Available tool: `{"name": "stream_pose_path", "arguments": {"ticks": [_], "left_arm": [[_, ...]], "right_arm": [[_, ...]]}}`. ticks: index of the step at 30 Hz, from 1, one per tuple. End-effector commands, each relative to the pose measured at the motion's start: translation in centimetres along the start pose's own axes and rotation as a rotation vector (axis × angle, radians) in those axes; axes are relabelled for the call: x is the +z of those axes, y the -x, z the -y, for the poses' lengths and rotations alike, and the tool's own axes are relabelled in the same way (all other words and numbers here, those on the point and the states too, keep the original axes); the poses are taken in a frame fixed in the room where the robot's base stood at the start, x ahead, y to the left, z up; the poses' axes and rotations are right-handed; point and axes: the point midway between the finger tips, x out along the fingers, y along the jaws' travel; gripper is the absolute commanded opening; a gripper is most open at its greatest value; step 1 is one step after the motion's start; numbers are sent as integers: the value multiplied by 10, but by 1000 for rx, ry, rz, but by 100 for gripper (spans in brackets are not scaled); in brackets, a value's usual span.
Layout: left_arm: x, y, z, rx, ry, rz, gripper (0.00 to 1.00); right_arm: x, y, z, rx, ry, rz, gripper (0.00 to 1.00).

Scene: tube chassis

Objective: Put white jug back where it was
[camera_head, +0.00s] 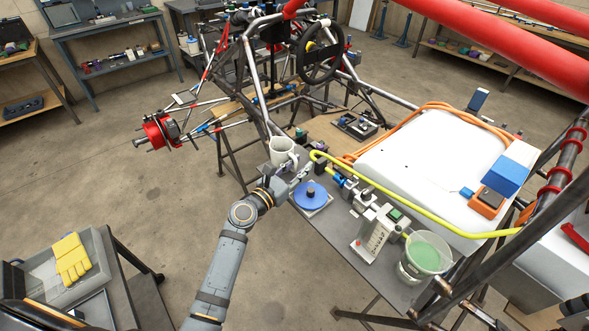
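The white jug (281,149) stands upright at the left edge of the grey workbench (333,237), its open top facing up. My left arm reaches up from the bottom of the view. My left gripper (295,170) is just in front and to the right of the jug, close against its handle side. The fingers are small and overlap the jug and bench clutter, so I cannot tell whether they grip the handle. My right gripper does not show.
A blue disc (310,195) lies beside my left gripper. A yellow tube (420,207) crosses the bench. The chassis frame rises behind the jug.

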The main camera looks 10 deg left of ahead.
Motion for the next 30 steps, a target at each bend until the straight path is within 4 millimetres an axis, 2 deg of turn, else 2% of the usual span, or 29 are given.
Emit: {"name": "stream_pose_path", "arguments": {"ticks": [2, 6, 12, 16, 21, 30], "left_arm": [[1, 6, 0, 0, -1, -2, 32], [2, 36, 0, 0, -2, -4, 32], [-1, 86, 0, -2, -4, -4, 32], [-2, 108, 0, -2, -5, -3, 32], [1, 120, 0, -1, -1, 0, 32], [2, 120, 0, 0, 0, 1, 32]], "right_arm": [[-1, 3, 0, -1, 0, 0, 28], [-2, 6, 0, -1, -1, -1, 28], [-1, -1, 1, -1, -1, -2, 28], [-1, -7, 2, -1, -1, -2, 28], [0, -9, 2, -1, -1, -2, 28], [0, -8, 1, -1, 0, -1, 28]]}}
